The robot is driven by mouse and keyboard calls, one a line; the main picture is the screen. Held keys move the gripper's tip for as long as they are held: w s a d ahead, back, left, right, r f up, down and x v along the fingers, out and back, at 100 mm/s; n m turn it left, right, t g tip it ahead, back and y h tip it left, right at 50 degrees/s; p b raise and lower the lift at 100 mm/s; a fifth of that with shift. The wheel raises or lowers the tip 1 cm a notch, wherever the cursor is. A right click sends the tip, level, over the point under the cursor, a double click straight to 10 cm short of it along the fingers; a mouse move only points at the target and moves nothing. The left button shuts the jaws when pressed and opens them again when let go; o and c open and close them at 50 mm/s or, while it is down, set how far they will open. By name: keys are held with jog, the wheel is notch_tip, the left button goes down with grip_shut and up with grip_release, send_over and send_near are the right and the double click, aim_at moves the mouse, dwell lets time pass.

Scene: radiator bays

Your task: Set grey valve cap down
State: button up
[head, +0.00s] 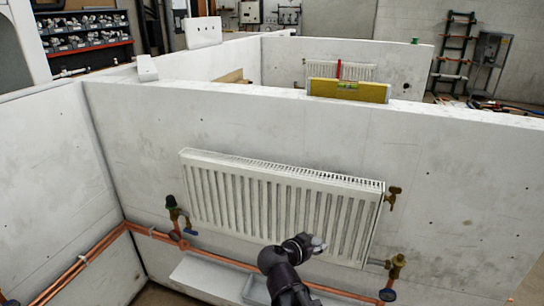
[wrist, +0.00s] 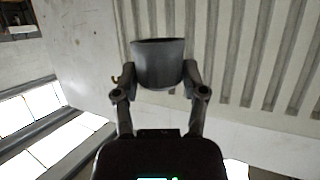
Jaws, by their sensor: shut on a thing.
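My gripper (wrist: 160,75) is shut on the grey valve cap (wrist: 160,64), a dark grey cup-like piece held between both fingers in the wrist view. In the head view my gripper (head: 312,243) is in front of the lower part of the white radiator (head: 270,205). The cap is hard to make out there. A white ledge (head: 205,278) runs below the radiator, and a grey tray (head: 256,291) sits on it, partly hidden by my arm.
A valve with a dark green top (head: 171,202) stands at the radiator's left end. A brass valve (head: 396,264) is at the lower right and a small brass fitting (head: 393,193) at the upper right. Copper pipes (head: 90,256) run low along the walls. A yellow level (head: 348,90) rests on the wall top.

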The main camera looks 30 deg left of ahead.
jog(key=w+d+r+m+h+p, duration=0.1)
jog(key=d+r+p, duration=0.1)
jog(key=r+p, duration=0.7)
jog(key=d+r+m+h+p, duration=0.1)
jog(key=d+r+h+p, duration=0.1)
jog(key=r+p, duration=0.8)
jog(key=shift+w+d+r+g, duration=0.4)
jog(key=shift+d+r, duration=0.45)
jog(key=shift+w+a, duration=0.1)
jog(key=shift+w, duration=0.05)
jog(key=b, duration=0.1)
send_over(333, 178)
jog(key=s, duration=0.1)
jog(key=shift+s+d+f, duration=0.2)
jog(key=shift+d+f, duration=0.15)
jog(key=shift+f, duration=0.4)
jog(key=shift+w+a, duration=0.35)
jog(key=shift+w, duration=0.15)
jog(key=shift+f+b, duration=1.8)
jog(key=shift+b, duration=0.05)
jog(key=shift+f, duration=0.15)
jog(key=o, duration=0.7)
